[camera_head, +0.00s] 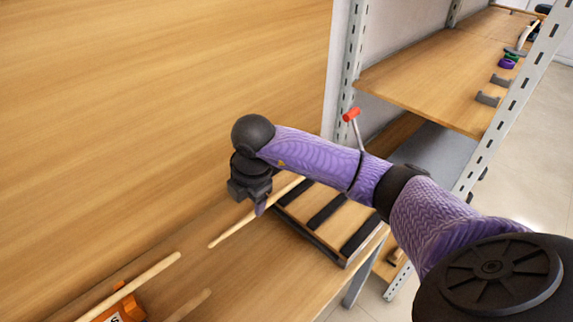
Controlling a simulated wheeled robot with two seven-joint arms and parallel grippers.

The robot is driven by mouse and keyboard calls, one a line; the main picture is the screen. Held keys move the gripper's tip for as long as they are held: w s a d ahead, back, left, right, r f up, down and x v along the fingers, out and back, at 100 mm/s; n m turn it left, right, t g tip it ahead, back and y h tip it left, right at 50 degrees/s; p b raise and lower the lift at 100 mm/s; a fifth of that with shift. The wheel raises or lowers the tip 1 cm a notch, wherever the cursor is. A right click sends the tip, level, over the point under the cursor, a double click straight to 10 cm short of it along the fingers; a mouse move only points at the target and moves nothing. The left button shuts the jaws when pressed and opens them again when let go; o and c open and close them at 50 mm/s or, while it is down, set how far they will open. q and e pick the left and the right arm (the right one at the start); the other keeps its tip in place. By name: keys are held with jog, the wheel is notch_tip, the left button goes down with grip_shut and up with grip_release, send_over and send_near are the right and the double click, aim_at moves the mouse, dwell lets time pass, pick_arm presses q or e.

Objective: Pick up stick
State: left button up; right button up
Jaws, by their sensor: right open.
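Several light wooden sticks lie over the wooden workbench (225,275). One stick (232,231) runs from the bench up to the right, passing by my right gripper (260,208) and partly hidden by it. The right gripper points down close to this stick; it is open, and I cannot tell whether it touches the stick. A second stick (135,287) lies at the lower left, and a short end of a third stick (188,306) shows at the bottom edge. My left gripper is not in view.
A rack with dark strips (330,208) stands on the bench right of the gripper. An orange object (122,303) sits at the lower left. A red-tipped tool (351,115) stands behind my arm. Metal shelving (430,80) rises at the right, and a wooden panel (150,100) closes the back.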

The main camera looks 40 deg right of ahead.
aim_at(252, 213)
notch_tip(252, 213, down, 4)
jog(key=shift+d+r+b, duration=0.1)
jog(key=shift+d+b, duration=0.05)
jog(key=shift+b, duration=0.55)
jog(key=shift+w+f, duration=0.1)
jog(key=shift+f, duration=0.2)
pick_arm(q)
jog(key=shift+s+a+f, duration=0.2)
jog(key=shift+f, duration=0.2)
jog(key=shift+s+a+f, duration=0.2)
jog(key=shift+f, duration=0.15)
pick_arm(e)
jog(key=shift+r, duration=0.15)
jog(key=shift+c, duration=0.3)
jog(key=c, duration=0.7)
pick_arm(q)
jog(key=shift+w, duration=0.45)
pick_arm(e)
grip_shut()
pick_arm(q)
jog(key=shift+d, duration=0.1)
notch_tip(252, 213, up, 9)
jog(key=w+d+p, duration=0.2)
jog(key=p, duration=0.7)
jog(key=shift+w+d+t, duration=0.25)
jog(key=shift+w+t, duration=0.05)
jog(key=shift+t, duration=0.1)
pick_arm(e)
notch_tip(252, 213, up, 28)
